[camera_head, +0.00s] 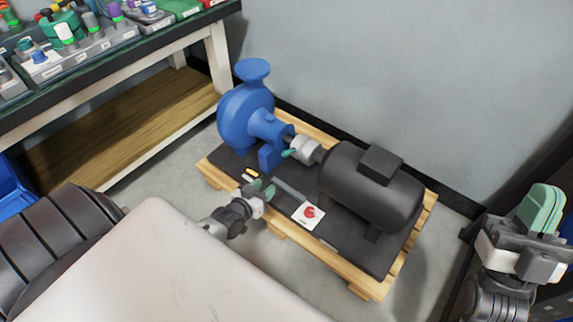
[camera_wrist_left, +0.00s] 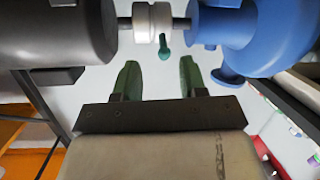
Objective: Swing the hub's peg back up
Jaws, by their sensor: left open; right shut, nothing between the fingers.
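The hub (camera_head: 306,149) is a pale coupling on the shaft between the blue pump and the dark motor. Its small teal peg (camera_head: 288,153) sticks out sideways to the left in the head view. In the left wrist view the hub (camera_wrist_left: 143,22) is at the top, and the peg (camera_wrist_left: 164,46) points toward my fingers. My left gripper (camera_head: 262,188) is open and empty, in front of the hub and apart from the peg. In the left wrist view its two green fingers (camera_wrist_left: 158,78) are spread, with the peg ahead of the gap. My right gripper (camera_head: 543,208) is shut and empty at far right.
The blue pump (camera_head: 245,118) and dark motor (camera_head: 368,188) stand on a dark plate over a wooden pallet (camera_head: 364,287). A white card with a red mark (camera_head: 308,214) lies on the plate. A workbench (camera_head: 150,57) with trays stands upper left. A wall is behind.

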